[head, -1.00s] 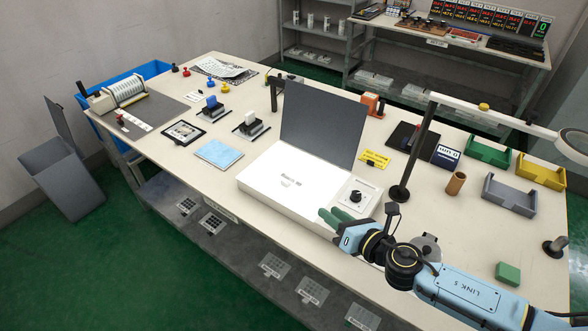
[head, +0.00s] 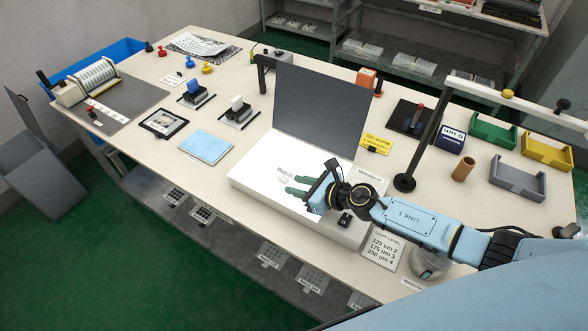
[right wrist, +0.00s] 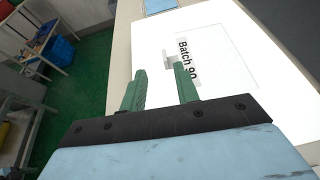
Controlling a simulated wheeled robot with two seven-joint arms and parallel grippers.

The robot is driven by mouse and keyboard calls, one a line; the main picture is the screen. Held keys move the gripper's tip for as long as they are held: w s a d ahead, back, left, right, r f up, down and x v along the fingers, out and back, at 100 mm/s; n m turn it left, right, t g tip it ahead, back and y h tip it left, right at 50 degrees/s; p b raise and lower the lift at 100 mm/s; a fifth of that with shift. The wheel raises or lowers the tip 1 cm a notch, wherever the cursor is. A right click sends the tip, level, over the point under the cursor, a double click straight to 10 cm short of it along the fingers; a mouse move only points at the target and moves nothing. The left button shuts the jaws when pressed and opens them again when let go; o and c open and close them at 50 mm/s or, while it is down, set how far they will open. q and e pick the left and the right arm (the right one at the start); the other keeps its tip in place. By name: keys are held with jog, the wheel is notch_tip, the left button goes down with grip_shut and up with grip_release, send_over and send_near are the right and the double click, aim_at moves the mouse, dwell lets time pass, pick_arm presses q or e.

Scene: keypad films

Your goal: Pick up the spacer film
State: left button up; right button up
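I cannot pick out the spacer film for certain. In the right wrist view the fingers (right wrist: 161,75) point toward the label, with a small grey-white patch by the tips. My left gripper is out of view.
The light box has a raised dark lid (head: 322,115) behind the gripper. A lamp post (head: 425,140) stands to the right. A light level sign (head: 383,248) lies at the table's front. Several patterned sheets (head: 203,215) lie on the lower shelf. A blue pad (head: 206,147) lies left.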

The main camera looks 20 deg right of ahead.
aim_at(282, 178)
jog(key=x, duration=0.2)
jog(key=b+x, duration=0.1)
jog(key=x, duration=0.1)
jog(key=shift+w+d+r, duration=0.15)
jog(key=shift+w+d, duration=0.1)
jog(key=shift+w, duration=0.05)
jog(key=shift+w+a, duration=0.2)
jog(key=shift+w, duration=0.2)
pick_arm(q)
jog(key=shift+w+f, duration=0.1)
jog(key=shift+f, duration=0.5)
pick_arm(e)
grip_shut()
